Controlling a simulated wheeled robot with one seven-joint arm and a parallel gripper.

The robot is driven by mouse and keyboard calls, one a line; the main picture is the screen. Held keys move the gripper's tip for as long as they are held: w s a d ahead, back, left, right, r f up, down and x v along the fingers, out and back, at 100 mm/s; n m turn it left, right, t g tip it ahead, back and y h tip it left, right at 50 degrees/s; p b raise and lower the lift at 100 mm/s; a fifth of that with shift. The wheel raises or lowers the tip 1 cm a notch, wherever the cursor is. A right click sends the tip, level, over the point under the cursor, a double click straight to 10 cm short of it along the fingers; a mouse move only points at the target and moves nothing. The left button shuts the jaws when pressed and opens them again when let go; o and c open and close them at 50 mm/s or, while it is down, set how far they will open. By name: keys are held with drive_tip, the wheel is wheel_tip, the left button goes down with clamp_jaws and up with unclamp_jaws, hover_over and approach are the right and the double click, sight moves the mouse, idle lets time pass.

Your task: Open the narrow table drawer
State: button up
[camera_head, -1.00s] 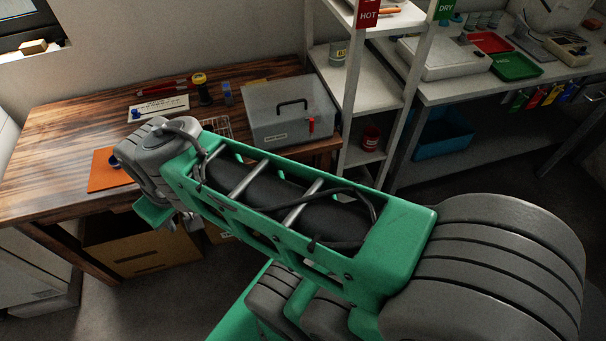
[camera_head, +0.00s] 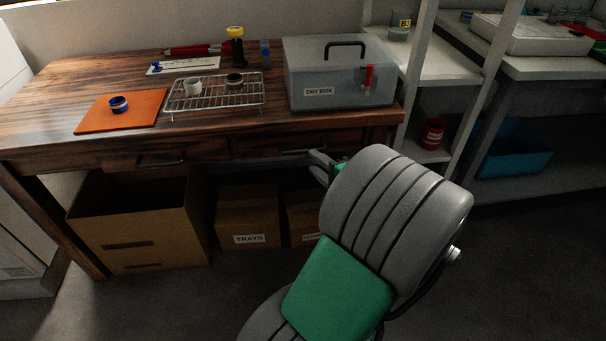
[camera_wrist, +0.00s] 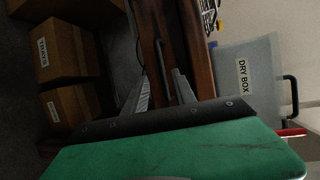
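The wooden table has two drawers side by side in its front. The left drawer (camera_head: 195,152) has a dark bar handle (camera_head: 160,161). The right drawer (camera_head: 340,138) has a bar handle (camera_head: 303,150), partly beside my gripper. Both look shut; I cannot tell clearly which is narrower. My gripper (camera_head: 320,160) is at the right drawer's front near the handle's right end, mostly hidden by my arm. In the wrist view, turned sideways, my gripper (camera_wrist: 160,88) is open, its two fingers apart and pointing at the table front. Whether the handle lies between them is unclear.
On the table are the dry box (camera_head: 330,85), a wire rack (camera_head: 212,105) and an orange mat (camera_head: 120,112). Below stand an open cardboard box (camera_head: 150,235) and a trays box (camera_head: 248,222). A white shelf unit (camera_head: 440,65) stands to the right.

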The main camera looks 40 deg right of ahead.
sight(304, 152)
drive_tip(key=b+x, duration=0.2)
drive_tip(key=x, duration=0.5)
drive_tip(key=shift+w+d+r, duration=0.1)
drive_tip(key=shift+w+d, duration=0.1)
drive_tip(key=shift+w, duration=0.05)
clamp_jaws()
idle(1.1)
